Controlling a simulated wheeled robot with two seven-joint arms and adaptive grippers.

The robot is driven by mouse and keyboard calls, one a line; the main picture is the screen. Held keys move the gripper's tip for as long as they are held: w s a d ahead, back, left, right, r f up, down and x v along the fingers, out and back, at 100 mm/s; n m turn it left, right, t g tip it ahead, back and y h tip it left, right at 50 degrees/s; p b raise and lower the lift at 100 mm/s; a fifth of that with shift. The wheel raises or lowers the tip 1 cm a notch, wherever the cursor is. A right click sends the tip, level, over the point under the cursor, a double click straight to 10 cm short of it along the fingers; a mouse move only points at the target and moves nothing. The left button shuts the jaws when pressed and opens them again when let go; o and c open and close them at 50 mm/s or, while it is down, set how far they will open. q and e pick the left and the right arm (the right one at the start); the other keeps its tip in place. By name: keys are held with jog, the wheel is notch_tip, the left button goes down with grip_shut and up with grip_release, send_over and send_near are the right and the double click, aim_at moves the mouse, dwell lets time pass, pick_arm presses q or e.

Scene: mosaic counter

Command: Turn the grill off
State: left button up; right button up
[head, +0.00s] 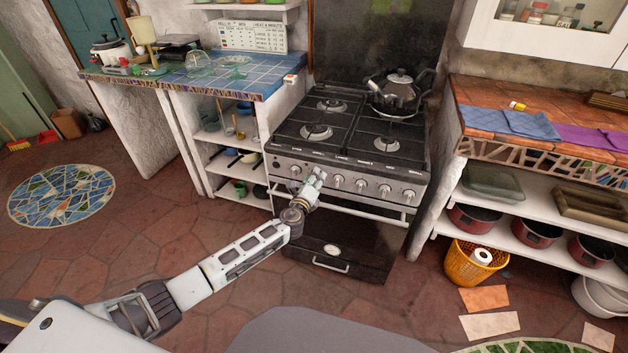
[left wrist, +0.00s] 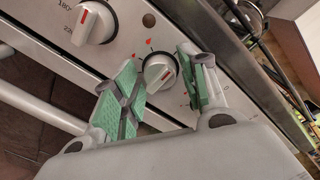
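The stove (head: 345,150) stands at the centre of the head view, with a row of knobs on its front panel. My left gripper (head: 316,178) is at the panel's left part and hides a knob there in the head view. My right gripper is not in view.
A black kettle (head: 398,92) stands on the back right burner. The oven handle (head: 340,206) runs below the knobs, close to my left arm. A blue-tiled counter (head: 262,78) is left of the stove, shelves (head: 520,190) are right. An orange basket (head: 470,268) stands on the floor.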

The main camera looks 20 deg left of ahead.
pick_arm(q)
jog(key=shift+o, duration=0.4)
jog(key=shift+s, duration=1.2)
jog(key=s, duration=0.9)
jog(key=shift+s+r, duration=0.3)
jog(key=shift+r, duration=0.15)
jog(key=shift+a+n, duration=0.1)
jog(key=shift+n, duration=0.2)
